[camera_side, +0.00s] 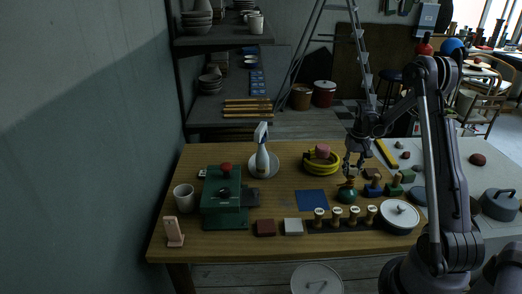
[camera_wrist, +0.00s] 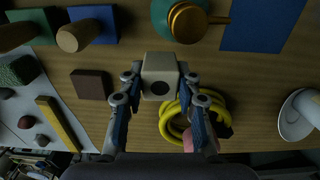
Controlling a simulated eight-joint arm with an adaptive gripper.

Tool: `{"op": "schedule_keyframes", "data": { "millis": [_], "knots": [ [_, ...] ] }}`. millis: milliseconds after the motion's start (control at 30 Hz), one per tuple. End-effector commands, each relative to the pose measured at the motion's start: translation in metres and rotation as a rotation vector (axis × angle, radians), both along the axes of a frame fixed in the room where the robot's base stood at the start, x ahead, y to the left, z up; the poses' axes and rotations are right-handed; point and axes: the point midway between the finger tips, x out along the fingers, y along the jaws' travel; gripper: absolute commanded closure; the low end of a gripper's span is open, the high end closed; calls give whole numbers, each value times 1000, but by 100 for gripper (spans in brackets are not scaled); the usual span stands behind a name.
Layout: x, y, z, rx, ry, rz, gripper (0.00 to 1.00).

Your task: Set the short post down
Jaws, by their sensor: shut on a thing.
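The short post (camera_wrist: 160,72) is a beige block with a dark round hole in the face turned to the wrist camera. It sits between the two fingertips of my gripper (camera_wrist: 160,80), which is shut on it. In the side view my gripper (camera_side: 355,165) points down over the right half of the wooden table (camera_side: 290,165), between the yellow coil and the blue stamp. The post is hard to make out there, and its gap to the table cannot be told.
A yellow coil (camera_side: 322,168) lies left of my gripper, a teal round pot (camera_side: 348,194) in front. A dark brown block (camera_wrist: 90,84) and blue stamp (camera_side: 373,189) stand close by. A blue sheet (camera_side: 312,200) lies flat. Bare wood shows around the post.

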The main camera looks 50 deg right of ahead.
Motion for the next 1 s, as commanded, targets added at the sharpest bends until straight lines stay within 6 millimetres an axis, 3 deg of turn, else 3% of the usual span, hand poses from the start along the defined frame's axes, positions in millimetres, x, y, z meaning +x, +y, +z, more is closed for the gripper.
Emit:
{"op": "schedule_keyframes", "data": {
  "millis": [200,367,600,967,1000],
  "knots": [
    [19,4,-12,0,0,-1,100],
    [20,4,-22,0,0,-1,100],
    [20,4,-51,0,0,-1,100],
    [19,4,-55,0,0,-1,100],
    [19,4,-55,0,0,-1,64]
  ]
}}
